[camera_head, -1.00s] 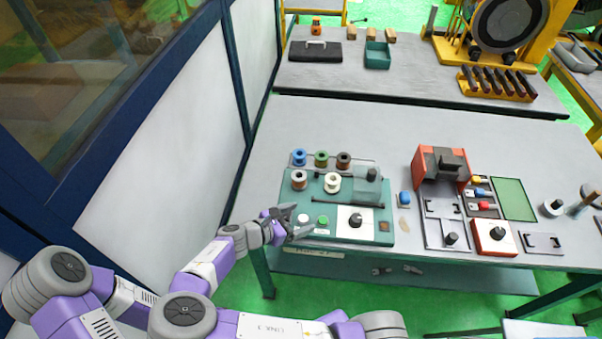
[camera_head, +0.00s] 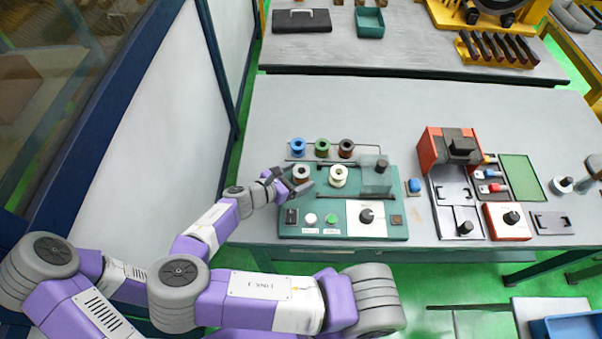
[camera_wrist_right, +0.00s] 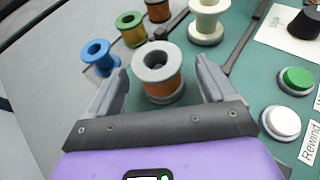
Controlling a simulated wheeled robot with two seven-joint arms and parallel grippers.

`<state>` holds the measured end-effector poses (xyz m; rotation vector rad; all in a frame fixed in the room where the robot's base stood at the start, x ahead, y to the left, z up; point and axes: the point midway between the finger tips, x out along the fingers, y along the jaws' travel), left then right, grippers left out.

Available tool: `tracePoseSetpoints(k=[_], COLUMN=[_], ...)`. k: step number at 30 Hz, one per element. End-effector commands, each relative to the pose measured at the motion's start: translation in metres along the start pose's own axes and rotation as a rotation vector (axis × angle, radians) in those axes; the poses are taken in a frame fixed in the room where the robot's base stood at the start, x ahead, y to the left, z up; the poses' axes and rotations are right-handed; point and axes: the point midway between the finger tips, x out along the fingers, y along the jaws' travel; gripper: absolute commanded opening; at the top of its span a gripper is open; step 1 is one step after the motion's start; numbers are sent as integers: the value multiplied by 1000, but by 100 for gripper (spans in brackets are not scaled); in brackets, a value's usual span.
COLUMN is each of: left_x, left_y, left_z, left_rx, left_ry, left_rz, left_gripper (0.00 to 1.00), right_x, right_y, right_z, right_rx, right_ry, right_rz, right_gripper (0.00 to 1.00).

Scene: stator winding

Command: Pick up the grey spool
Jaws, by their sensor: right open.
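The grey spool (camera_head: 301,175), wound with copper-coloured wire, stands upright on the green board (camera_head: 290,220), at the left of the near spool row. In the right wrist view the grey spool (camera_wrist_right: 158,68) stands ahead between the two fingers, with visible gaps at both sides. My right gripper (camera_head: 291,181) is open and empty, close to this spool from its near left side. The fingers (camera_wrist_right: 157,85) also show in the right wrist view. My left gripper is not in view.
Behind stand a blue spool (camera_head: 298,146), a green-flanged spool (camera_head: 322,147) and a dark brown one (camera_head: 346,147). A white spool (camera_head: 338,175) stands to the right. A white button (camera_head: 310,218), a green button (camera_head: 332,218) and a black knob (camera_head: 366,215) lie nearer.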

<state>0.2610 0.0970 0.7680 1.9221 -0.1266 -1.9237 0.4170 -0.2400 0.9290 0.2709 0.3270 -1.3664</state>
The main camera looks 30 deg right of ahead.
Motion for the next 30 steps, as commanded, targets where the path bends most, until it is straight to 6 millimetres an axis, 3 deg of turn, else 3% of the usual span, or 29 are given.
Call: tracePoseSetpoints(k=[5,13,24,30], left_x=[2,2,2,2], left_y=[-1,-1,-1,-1], left_z=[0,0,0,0], left_rx=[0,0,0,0], left_ry=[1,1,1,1], left_rz=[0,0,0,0], left_gripper=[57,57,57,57], right_x=[22,25,24,24], right_y=[-1,0,0,0], right_z=[1,1,1,1], right_rx=[0,1,1,1], right_ry=[-1,0,0,0], right_rz=[0,2,2,2], right_gripper=[84,84,28,28])
